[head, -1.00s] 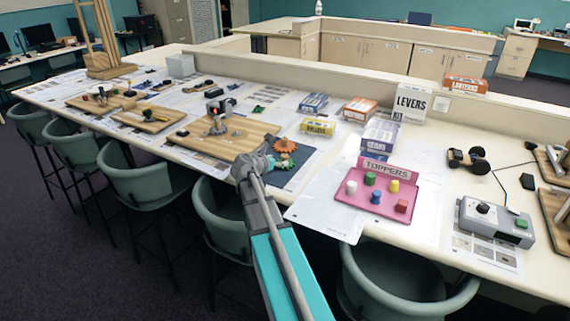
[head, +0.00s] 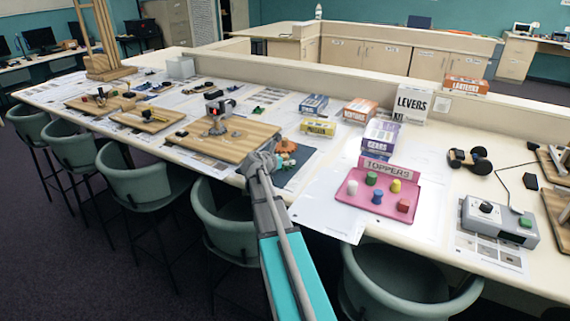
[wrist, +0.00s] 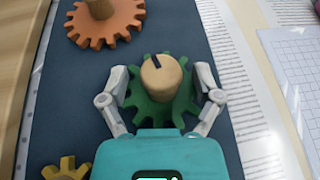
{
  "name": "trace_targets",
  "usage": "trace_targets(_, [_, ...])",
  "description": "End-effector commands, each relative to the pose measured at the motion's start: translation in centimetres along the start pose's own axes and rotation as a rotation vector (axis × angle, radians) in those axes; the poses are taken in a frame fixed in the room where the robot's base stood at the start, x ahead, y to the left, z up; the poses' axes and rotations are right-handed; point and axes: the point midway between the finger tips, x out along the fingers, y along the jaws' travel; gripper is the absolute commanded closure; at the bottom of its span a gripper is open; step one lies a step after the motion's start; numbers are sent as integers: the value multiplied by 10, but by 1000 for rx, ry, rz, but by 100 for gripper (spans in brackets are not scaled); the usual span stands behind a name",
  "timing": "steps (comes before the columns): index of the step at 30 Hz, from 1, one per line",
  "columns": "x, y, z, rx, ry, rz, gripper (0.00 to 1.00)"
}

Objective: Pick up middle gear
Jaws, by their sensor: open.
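The middle gear is green (wrist: 150,108) with a tan wooden peg (wrist: 162,77) standing up from it, seen in the wrist view. It lies on a dark blue mat (wrist: 68,110) between a larger orange gear (wrist: 108,20) and a small yellow gear (wrist: 66,170). My gripper (wrist: 160,74) is open, with one finger on each side of the green gear; I cannot tell whether they touch it.
A wooden board (head: 236,143) with a device lies left of the mat. A pink toppers tray (head: 362,205) with coloured pegs stands to the right, and several small boxes (head: 318,127) stand behind. Chairs (head: 222,225) line the table's front edge.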

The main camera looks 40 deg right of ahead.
Motion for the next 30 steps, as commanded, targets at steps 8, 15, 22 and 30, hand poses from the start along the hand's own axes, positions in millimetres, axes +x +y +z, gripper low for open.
trace_targets(8, [0,0,0,0,0,0,18])
trace_targets(15, [-1,0,0,0,0,1,20])
trace_targets(22, [-1,0,0,0,0,1,63])
trace_targets(30, [-1,1,0,1,1,1,100])
